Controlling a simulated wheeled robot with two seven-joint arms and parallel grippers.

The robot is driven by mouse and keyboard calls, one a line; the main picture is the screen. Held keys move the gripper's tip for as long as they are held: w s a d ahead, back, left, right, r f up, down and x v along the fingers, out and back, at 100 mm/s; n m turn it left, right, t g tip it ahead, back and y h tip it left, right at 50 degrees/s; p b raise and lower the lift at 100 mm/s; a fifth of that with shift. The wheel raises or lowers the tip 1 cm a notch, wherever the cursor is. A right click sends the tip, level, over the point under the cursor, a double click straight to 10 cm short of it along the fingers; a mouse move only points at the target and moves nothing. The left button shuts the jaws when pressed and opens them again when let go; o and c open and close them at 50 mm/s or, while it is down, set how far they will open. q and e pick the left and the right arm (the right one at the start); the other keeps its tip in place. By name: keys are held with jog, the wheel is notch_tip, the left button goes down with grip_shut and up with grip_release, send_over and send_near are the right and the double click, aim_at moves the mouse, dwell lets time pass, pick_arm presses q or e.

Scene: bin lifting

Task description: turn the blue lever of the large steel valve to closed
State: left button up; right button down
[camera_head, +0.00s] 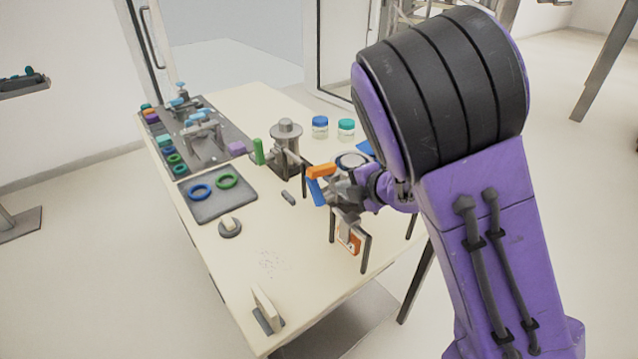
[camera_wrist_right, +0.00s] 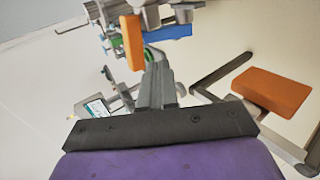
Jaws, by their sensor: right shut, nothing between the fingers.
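The blue lever (camera_head: 316,191) shows in the head view just left of my right gripper (camera_head: 333,190), below an orange handle (camera_head: 321,171). In the right wrist view the blue lever (camera_wrist_right: 168,32) lies roughly level across the top, beside the upright orange handle (camera_wrist_right: 133,42). My right gripper (camera_wrist_right: 157,65) is shut and empty there, its tips pointing toward the lever. I cannot tell whether the tips touch it. The steel valve body is largely hidden by my gripper in the head view; grey metal fittings show behind the lever in the wrist view. My left gripper is out of view.
A steel cylinder fitting (camera_head: 286,138) with a green handle (camera_head: 258,151) stands behind. Two jars (camera_head: 320,126) are farther back.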

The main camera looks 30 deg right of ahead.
aim_at(315, 186)
jog(key=p+x, duration=0.2)
jog(key=x, duration=0.9)
jog(key=shift+w, duration=0.1)
jog(key=shift+w+f, duration=0.1)
jog(key=shift+f, duration=0.05)
jog(key=shift+w, duration=0.1)
